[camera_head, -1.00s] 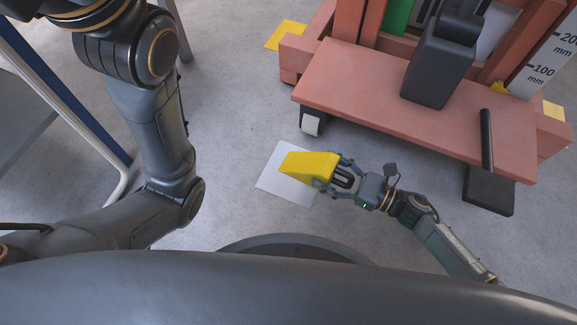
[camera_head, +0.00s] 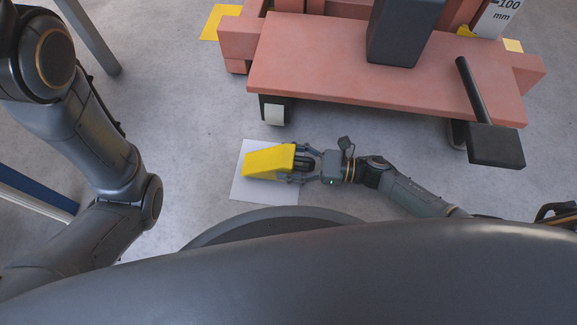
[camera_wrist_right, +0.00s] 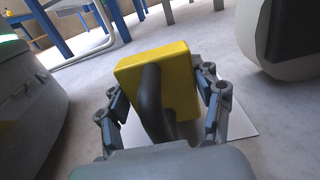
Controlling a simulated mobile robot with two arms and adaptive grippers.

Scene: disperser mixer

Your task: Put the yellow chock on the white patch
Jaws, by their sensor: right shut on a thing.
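The yellow chock (camera_head: 268,160) is held in my right gripper (camera_head: 303,163), over the white patch (camera_head: 262,192) on the floor in the head view. I cannot tell for sure whether the chock touches the patch. In the right wrist view the chock (camera_wrist_right: 178,75) sits between the two fingers of my right gripper (camera_wrist_right: 160,105), its dark handle towards the palm. A corner of the white patch (camera_wrist_right: 240,122) shows beyond the right finger. My left arm comes in from the left in the head view; its gripper is out of frame.
A salmon-coloured machine base (camera_head: 340,70) on casters (camera_head: 275,112) stands just behind the patch. A black pedal (camera_head: 494,146) sticks out at its right. A yellow floor patch (camera_head: 218,22) lies at the back left. Bare grey floor lies left of the white patch.

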